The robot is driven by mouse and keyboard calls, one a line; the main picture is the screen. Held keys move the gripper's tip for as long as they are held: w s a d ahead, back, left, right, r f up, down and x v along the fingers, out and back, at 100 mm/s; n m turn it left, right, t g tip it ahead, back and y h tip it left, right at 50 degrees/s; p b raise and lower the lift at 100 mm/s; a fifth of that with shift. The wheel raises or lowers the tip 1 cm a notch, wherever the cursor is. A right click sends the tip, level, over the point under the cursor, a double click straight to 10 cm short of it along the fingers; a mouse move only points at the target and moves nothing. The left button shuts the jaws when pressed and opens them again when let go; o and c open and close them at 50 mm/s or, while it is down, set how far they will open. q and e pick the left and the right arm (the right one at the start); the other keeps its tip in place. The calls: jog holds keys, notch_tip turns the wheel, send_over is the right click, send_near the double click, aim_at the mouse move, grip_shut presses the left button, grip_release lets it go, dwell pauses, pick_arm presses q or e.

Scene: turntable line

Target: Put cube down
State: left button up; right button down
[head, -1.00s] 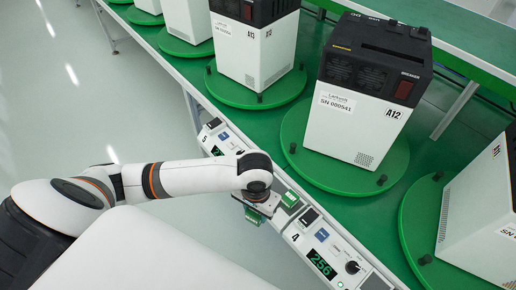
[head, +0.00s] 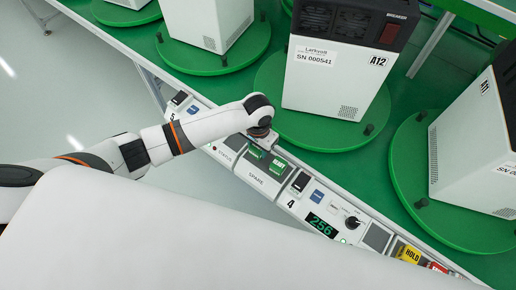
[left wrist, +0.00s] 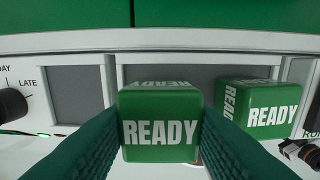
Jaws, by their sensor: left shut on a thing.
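My left gripper (head: 257,148) is shut on a green cube marked READY, which also shows between the fingers in the left wrist view (left wrist: 160,128). The held cube is upright at the left part of the SPARE slot (left wrist: 205,73) on the control panel. I cannot tell whether it touches the slot floor. A second green READY cube (head: 279,166) sits at the right end of that slot, and it also shows in the left wrist view (left wrist: 258,108). A gap separates the two cubes. My right gripper is not in view.
An empty grey STATUS slot (left wrist: 75,92) lies left of the held cube. The panel carries a green 256 display (head: 320,225), a knob (head: 352,222) and a yellow HOLD cube (head: 408,253). White machine A12 (head: 330,82) stands on a green turntable (head: 300,128) behind.

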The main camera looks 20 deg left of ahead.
pick_arm(q)
jog(key=shift+f, duration=0.8)
jog(key=shift+f, duration=0.2)
jog(key=o, duration=1)
jog(key=shift+r, duration=0.1)
notch_tip(320, 180, up, 12)
jog(key=shift+r, duration=0.1)
jog(key=shift+s, duration=0.1)
